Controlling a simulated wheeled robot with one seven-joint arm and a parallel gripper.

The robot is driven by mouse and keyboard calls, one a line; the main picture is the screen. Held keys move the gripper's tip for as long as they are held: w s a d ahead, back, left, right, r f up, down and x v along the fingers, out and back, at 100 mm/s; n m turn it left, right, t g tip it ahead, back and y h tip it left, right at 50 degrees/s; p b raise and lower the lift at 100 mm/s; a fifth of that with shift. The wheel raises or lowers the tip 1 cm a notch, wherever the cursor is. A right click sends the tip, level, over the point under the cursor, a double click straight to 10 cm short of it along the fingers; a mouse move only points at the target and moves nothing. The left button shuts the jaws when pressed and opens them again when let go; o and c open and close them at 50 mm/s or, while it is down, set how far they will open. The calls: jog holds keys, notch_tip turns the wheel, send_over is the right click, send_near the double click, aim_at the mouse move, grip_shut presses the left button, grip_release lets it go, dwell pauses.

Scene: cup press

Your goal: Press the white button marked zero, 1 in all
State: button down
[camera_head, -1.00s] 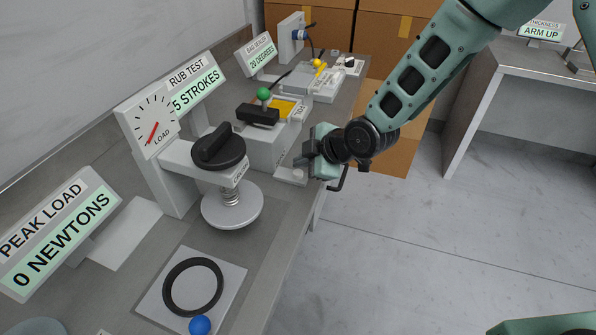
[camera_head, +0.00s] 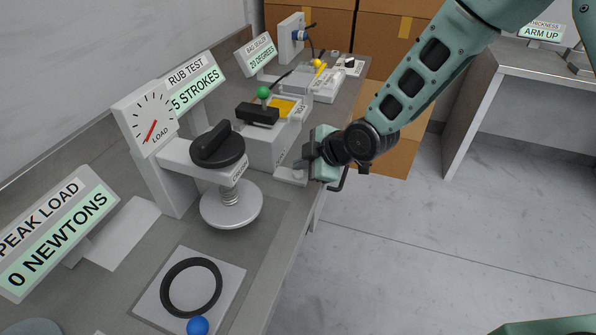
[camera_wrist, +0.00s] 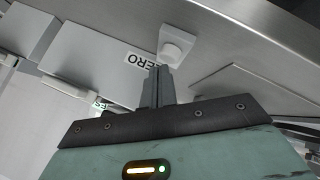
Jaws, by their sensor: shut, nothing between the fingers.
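The white button (camera_wrist: 171,52) sits on a small pale block, beside a ZERO label (camera_wrist: 140,60) in the wrist view. In the head view the button (camera_head: 298,171) is at the table's right edge, in front of the rub test machine. My gripper (camera_wrist: 161,72) is shut and empty, its fingertips just short of the button in the wrist picture. In the head view my gripper (camera_head: 306,162) is right beside and above the button block. Whether the tips touch the button cannot be told. The rub test display (camera_head: 196,88) reads 5 STROKES.
The press with a black knob (camera_head: 217,146) and round plate (camera_head: 231,206) stands in front of the rub test machine. A green-knobbed lever (camera_head: 263,93) stands behind the button. A black ring (camera_head: 191,287) lies nearer. Open floor (camera_head: 420,250) is to the right.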

aim_at(302, 174)
jog(key=shift+f+b, duration=0.45)
jog(key=shift+f, duration=0.05)
dwell(0.3)
dwell(0.4)
jog(key=shift+r+p, duration=0.55)
jog(key=shift+r, duration=0.4)
jog(key=shift+r+p, duration=1.65)
jog(key=shift+r, duration=0.85)
